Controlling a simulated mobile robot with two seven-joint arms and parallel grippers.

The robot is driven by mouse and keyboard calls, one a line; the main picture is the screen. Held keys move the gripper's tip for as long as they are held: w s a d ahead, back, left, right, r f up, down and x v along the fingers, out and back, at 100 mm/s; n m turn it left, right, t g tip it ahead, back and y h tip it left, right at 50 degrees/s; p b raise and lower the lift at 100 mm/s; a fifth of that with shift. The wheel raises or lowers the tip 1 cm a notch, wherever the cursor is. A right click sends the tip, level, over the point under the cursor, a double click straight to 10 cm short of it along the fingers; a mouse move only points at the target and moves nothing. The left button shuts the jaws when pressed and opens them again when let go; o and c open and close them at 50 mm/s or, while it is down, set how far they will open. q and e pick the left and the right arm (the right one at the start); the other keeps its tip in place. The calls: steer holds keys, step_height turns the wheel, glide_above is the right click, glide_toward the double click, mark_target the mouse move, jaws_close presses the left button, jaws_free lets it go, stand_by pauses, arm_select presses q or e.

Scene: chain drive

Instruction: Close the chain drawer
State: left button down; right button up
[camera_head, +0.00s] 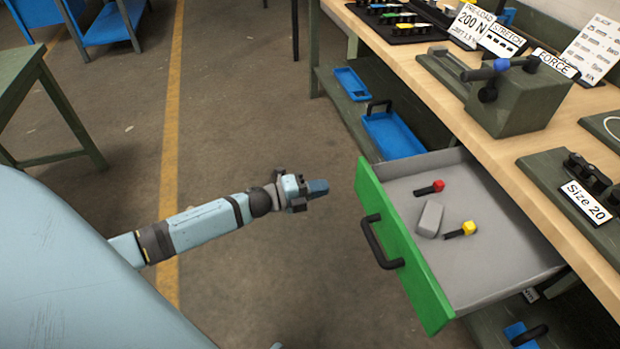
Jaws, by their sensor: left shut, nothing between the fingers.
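The chain drawer (403,250) has a green front and a grey inside, and it stands pulled out from under the wooden workbench. Its black handle (377,243) is on the green front. Inside lie a red-tipped black piece (430,188), a grey block (430,219) and a yellow-tipped black piece (461,230). My left gripper (318,188) is shut and empty, left of the drawer front and apart from it, nearer the front's far end. My right gripper is not in view.
The wooden workbench (440,95) carries a green tool block (520,95), signs and a Size 20 rack (590,185). Blue trays (392,135) sit on a shelf below. A green table (30,80) stands at left. Floor in front of the drawer is clear.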

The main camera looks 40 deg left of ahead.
mark_target(359, 179)
arm_select(q)
steer(key=x, duration=0.6)
steer(key=shift+w+d, duration=0.2)
steer(key=shift+w, duration=0.1)
steer(key=shift+b+x, duration=0.35)
steer(key=shift+x, duration=0.4)
steer(key=shift+d, duration=0.1)
